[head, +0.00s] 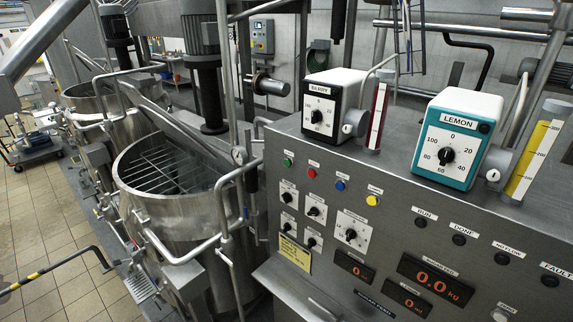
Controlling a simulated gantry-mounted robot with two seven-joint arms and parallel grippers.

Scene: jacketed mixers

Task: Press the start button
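A grey control panel (385,205) fills the right half of the head view, sloping towards me. On its left part is a row of small round buttons: green (287,161), red (312,172), blue (340,185) and yellow (372,200). Each has a small white label above it, too small to read, so I cannot tell by its lettering which is the start button. Neither of my grippers shows in this view.
Several dial knobs (351,234) sit below the buttons. A red display (435,279) reads 0.0 kg. A white dial box (334,103) and a teal LEMON box (455,138) stand on the panel's top. An open steel mixer (180,210) with pipes stands left of the panel.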

